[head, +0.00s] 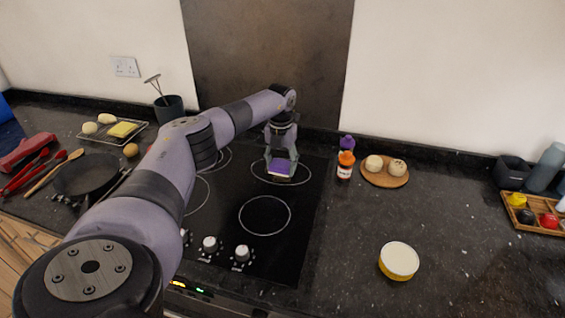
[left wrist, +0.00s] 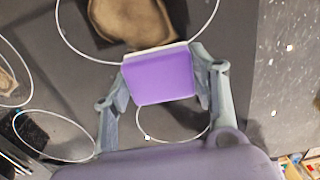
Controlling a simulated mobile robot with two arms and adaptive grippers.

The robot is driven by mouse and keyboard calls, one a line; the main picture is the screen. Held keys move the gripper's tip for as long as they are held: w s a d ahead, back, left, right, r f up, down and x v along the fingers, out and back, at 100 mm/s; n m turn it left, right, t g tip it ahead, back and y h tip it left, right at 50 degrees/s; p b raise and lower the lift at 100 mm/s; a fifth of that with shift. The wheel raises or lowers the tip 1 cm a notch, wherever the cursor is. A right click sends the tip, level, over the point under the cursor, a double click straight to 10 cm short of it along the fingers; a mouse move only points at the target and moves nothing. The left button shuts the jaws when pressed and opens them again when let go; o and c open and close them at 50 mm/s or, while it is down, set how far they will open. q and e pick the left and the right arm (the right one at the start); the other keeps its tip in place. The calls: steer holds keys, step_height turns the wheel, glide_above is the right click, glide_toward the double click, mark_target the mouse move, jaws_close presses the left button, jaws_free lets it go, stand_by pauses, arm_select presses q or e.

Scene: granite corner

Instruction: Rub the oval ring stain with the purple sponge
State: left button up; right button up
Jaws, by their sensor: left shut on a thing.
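The purple sponge (head: 279,168) is held over the rear right burner ring of the black hob. In the left wrist view the sponge (left wrist: 160,77) sits between both fingers, its purple face toward the camera and a pale edge on its far side. My left gripper (head: 281,162) is shut on it; the fingers (left wrist: 161,80) press its two sides. A brownish patch with a darker outline (left wrist: 133,22) lies just beyond the sponge, inside a burner ring. I cannot tell for certain that it is the oval ring stain, or whether the sponge touches the hob. My right gripper is out of view.
An orange-capped bottle (head: 345,165) and a purple-topped bottle (head: 347,143) stand close right of the gripper. A round board (head: 385,180) holds two pale balls. A yellow tin (head: 399,261) stands front right. A dark pan (head: 87,175) is at left. The right counter is mostly clear.

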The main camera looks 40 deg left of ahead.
arm_select(q)
steer(key=shift+s+r+p, duration=0.1)
steer(key=shift+r+p, duration=0.8)
steer(key=shift+r, duration=0.55)
